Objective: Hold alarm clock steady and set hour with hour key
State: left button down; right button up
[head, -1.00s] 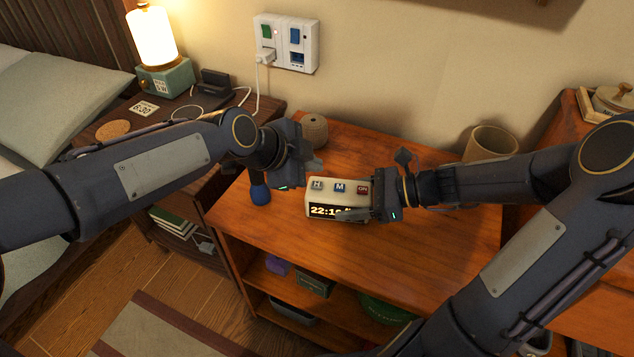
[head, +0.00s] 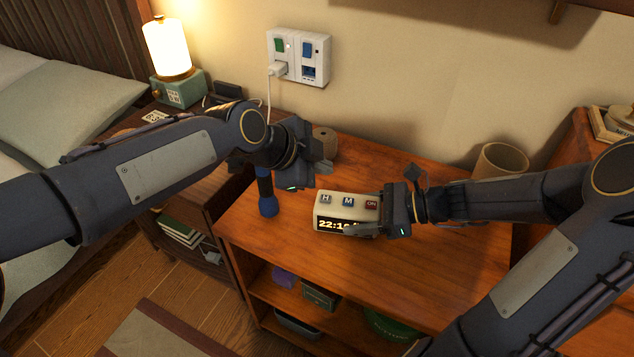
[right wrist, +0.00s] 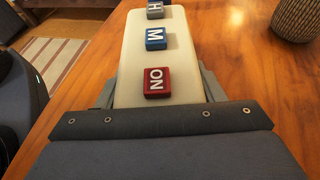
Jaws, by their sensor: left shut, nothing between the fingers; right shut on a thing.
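The alarm clock (head: 338,211) is a cream box on the wooden cabinet top. Its top has a grey H key (head: 326,198), a blue M key (head: 348,202) and a red ON key (head: 371,204). Its dark front display begins 22:1; the rest is partly hidden by a finger. My right gripper (head: 372,218) is shut on the clock's right end. In the right wrist view the clock (right wrist: 131,68) lies between the fingers, with the H key farthest away. My left gripper (head: 322,172) is shut and empty, above and behind the H key, apart from the clock.
A dark blue-ended object (head: 268,203) stands left of the clock, close to my left gripper. A beige pot (head: 500,161) stands at the back right. The cabinet top in front of the clock is clear.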

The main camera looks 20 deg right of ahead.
jog(key=o, duration=1.4)
jog(key=shift+o, duration=0.2)
jog(key=shift+d, duration=0.1)
